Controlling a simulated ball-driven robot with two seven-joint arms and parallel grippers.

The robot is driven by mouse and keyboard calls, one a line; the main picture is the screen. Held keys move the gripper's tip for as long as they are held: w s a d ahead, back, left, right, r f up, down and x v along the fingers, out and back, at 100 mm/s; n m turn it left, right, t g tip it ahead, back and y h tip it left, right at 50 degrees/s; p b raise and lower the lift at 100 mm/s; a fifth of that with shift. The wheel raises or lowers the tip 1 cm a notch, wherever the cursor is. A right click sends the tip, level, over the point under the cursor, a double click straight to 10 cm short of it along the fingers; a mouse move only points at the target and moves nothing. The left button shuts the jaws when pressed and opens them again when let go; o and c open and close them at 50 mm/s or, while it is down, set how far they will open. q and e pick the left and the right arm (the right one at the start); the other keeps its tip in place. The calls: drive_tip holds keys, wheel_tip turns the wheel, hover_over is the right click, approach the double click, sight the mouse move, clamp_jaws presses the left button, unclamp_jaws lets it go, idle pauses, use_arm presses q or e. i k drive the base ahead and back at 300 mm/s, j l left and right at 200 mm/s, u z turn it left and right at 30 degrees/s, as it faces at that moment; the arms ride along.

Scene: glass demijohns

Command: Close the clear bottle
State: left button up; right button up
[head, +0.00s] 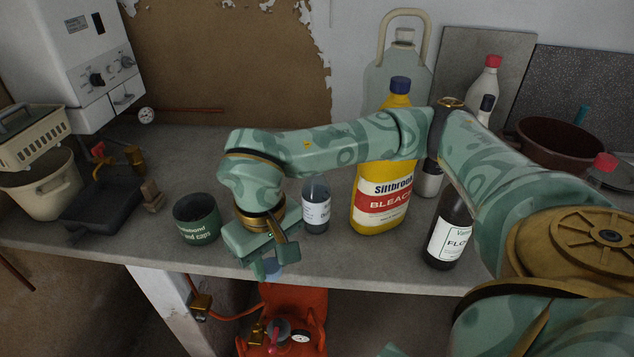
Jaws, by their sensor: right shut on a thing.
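A small clear bottle (316,210) with a white label stands upright on the grey bench, just right of my right gripper. Its top is hidden behind my right arm, so I cannot see its mouth. My right gripper (266,262) points down near the bench's front edge. It is shut on a small bluish piece (271,269), mostly covered by the fingers; I cannot tell its exact shape. The held piece is apart from the clear bottle. My left gripper is out of view.
A dark green pot (196,219) marked "caps" stands left of the gripper. A yellow bleach bottle (371,224) and a dark brown bottle (449,229) stand to the right. A large demijohn (388,72) is behind. An orange cylinder (295,308) is below the bench.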

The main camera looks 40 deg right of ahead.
sight(316, 190)
drive_tip(key=j+z, duration=0.1)
drive_tip(key=z, duration=1.9)
drive_tip(key=k+j, duration=0.1)
drive_tip(key=j, duration=0.25)
drive_tip(key=k+j, duration=0.1)
drive_tip(key=j, duration=0.2)
drive_tip(key=k+j, duration=0.1)
drive_tip(key=j, duration=0.25)
